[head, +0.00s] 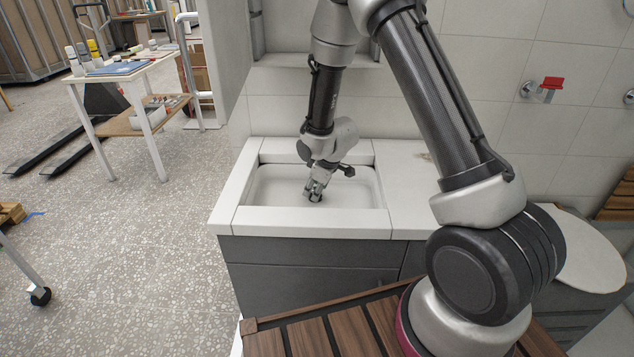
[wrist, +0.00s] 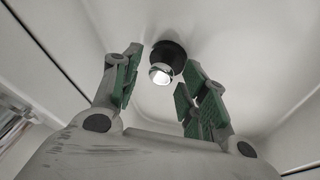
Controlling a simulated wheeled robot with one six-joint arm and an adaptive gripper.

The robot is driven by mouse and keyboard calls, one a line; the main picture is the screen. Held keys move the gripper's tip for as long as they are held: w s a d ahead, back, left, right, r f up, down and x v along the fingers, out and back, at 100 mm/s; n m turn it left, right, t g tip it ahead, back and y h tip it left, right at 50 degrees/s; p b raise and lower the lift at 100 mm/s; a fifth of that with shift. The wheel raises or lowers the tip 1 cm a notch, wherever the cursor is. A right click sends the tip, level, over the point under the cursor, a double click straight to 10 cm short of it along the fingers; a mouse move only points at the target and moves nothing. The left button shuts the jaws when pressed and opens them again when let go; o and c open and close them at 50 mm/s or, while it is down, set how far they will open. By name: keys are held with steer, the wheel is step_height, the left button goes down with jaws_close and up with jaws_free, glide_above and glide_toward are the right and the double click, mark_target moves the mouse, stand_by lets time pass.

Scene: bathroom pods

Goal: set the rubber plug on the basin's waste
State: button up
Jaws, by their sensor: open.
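The dark round rubber plug (wrist: 171,52) lies on the floor of the white basin (head: 300,222), with a shiny chrome knob-like part (wrist: 160,73) at its near side in the wrist view. No separate waste shows, so I cannot tell whether the plug sits squarely on it. My gripper (head: 314,196) is down inside the basin, pointing at its floor. In the wrist view my gripper (wrist: 159,80) has its green-padded fingers apart, one either side of the chrome part, with visible gaps. In the head view the gripper hides the plug.
The basin's raised rim surrounds the gripper. A pale counter (head: 410,190) adjoins on the right, and a tiled wall (head: 480,95) stands behind. A red-handled wall fitting (head: 552,83) is at the upper right. A white table (head: 125,70) stands far left.

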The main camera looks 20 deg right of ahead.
steer(key=shift+r, duration=0.3)
steer(key=v, duration=1.2)
steer(key=shift+d+r, duration=0.15)
steer(key=s+d+r+m+t+h, duration=0.1)
steer(key=s+d+r+m+h, duration=0.15)
steer(key=s+d+r, duration=0.45)
steer(key=s+d+r+m+h, duration=0.1)
steer(key=s+d+r+m, duration=0.15)
steer(key=d+r, duration=0.5)
steer(key=s+a+r+m+y, duration=0.1)
steer(key=s+r+m, duration=0.1)
steer(key=s, duration=0.7)
steer(key=s+a+r+m+g+y, duration=0.1)
steer(key=s+r+m, duration=0.1)
steer(key=s, duration=0.8)
steer(key=shift+s+r+m, duration=0.25)
steer(key=shift+r+m, duration=0.15)
steer(key=shift+r, duration=0.5)
steer(key=shift+d, duration=0.1)
